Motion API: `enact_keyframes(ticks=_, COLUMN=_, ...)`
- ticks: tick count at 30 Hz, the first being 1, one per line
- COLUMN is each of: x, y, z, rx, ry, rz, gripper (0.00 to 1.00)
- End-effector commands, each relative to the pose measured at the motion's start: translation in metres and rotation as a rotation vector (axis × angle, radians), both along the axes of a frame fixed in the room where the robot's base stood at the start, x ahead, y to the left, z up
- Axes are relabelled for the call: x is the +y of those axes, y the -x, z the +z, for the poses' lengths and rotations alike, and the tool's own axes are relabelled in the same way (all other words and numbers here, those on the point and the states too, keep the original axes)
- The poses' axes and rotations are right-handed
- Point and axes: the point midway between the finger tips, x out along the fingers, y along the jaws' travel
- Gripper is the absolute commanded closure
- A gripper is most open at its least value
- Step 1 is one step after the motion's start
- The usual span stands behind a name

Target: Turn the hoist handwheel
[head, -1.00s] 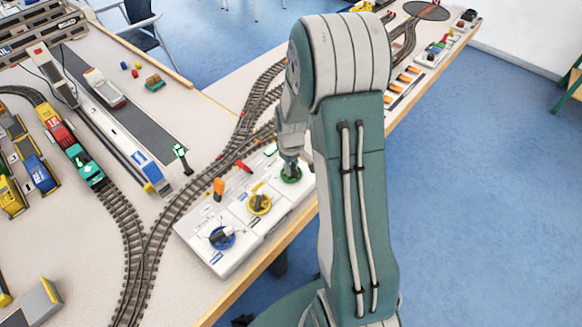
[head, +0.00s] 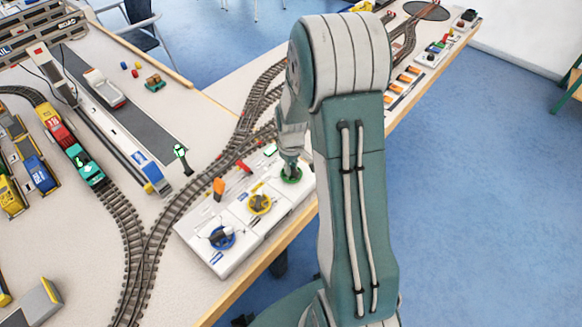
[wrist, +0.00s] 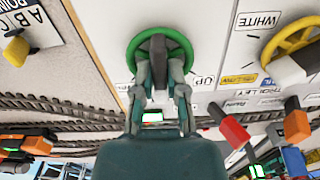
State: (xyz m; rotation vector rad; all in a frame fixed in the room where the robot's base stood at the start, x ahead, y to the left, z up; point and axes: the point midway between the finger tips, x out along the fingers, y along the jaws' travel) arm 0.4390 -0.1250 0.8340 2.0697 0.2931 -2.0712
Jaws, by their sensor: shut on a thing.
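The green handwheel (head: 291,179) is on the right end of the white control panel at the table edge. In the wrist view the green handwheel (wrist: 160,33) has a dark grip across its middle, and an "UP" label is beside it. I cannot read the word hoist on it. My gripper (wrist: 160,78) is over the wheel, its two fingers closed on the grip from either side. In the head view my gripper (head: 289,164) reaches down onto the wheel, partly hidden by my arm.
A yellow handwheel (head: 259,204) and a blue handwheel (head: 222,238) are on the same panel (head: 207,258). An orange lever (head: 218,187) and a red lever (head: 244,167) stand behind them. Tracks (head: 155,225) and a green signal (head: 181,155) lie beyond.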

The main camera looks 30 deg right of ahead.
Motion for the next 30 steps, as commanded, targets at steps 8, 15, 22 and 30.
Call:
enact_keyframes(ticks=8, x=0.0002, y=0.0004, z=-0.0008, rx=0.001, ry=-0.001, rz=0.0, gripper=1.0)
enact_keyframes(ticks=15, x=0.0002, y=0.0004, z=-0.0008, rx=0.001, ry=-0.001, rz=0.0, gripper=1.0)
enact_keyframes(ticks=22, x=0.0002, y=0.0003, z=-0.0006, rx=0.001, ry=-0.001, rz=0.0, gripper=0.47)
enact_keyframes(ticks=30, x=0.0001, y=0.0001, z=0.0, rx=0.0, ry=0.0, rz=0.0, gripper=0.47)
